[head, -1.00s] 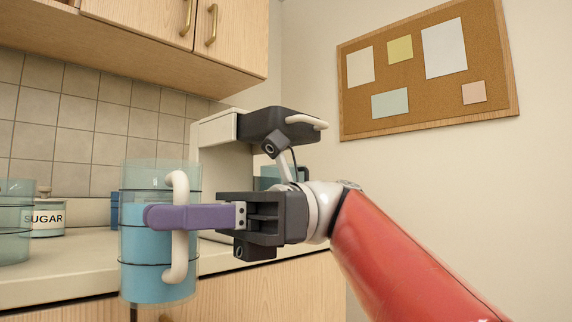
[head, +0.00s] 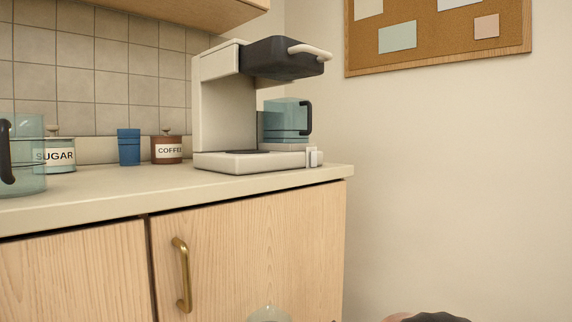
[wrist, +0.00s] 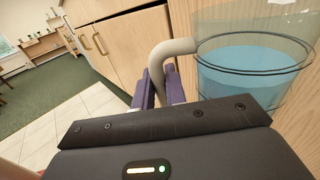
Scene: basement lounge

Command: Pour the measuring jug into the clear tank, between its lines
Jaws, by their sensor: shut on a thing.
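The measuring jug (wrist: 250,75) is clear, with dark ring lines, a pale handle and blue liquid inside. It fills the right of the wrist view. My gripper (wrist: 159,82) is shut on its handle with purple fingers. In the head view only a clear rounded top (head: 268,314), probably the jug's, shows at the bottom edge; my gripper's fingers are not visible there. A clear teal tank (head: 285,115) with a dark handle and line stands at the right rear of the coffee machine, partly hidden by it. I cannot see liquid in it for sure.
The coffee machine (head: 222,105) stands near the counter's right end. Another clear vessel with a dark handle (head: 30,165) is at the left edge. A sugar jar (head: 55,156), blue cup (head: 129,148) and coffee jar (head: 167,150) stand behind. The counter front (head: 120,193) is clear.

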